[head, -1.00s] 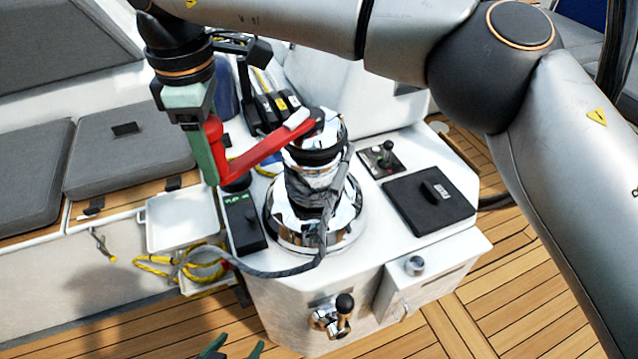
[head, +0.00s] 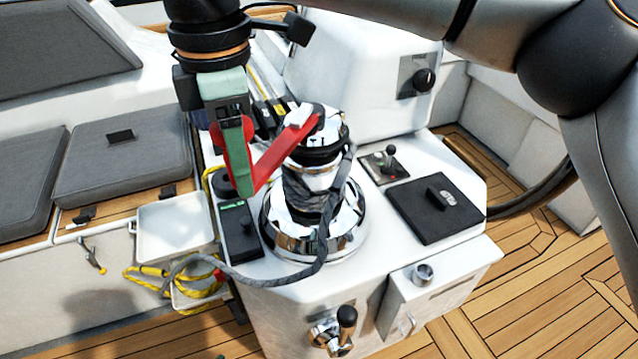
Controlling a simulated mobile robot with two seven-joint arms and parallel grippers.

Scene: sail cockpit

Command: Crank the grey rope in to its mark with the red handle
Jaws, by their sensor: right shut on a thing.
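The chrome winch (head: 312,195) stands upright on the white console. The red handle (head: 285,150) sits in the top of the winch and points to the lower left. My right gripper (head: 240,165) is shut on the grip end of the red handle and partly hides it. The grey rope (head: 318,250) is wrapped around the winch drum, and its tail runs left along the console front edge toward the white bins. A red band (head: 219,274) shows near the left end of the rope. My left gripper is out of view.
A black hatch (head: 436,208) and a small lever panel (head: 385,164) lie right of the winch. A black switch box (head: 239,231) is close on its left. A white bin (head: 175,227) and yellow rope (head: 150,281) are farther left. Grey cushions (head: 120,160) line the bench.

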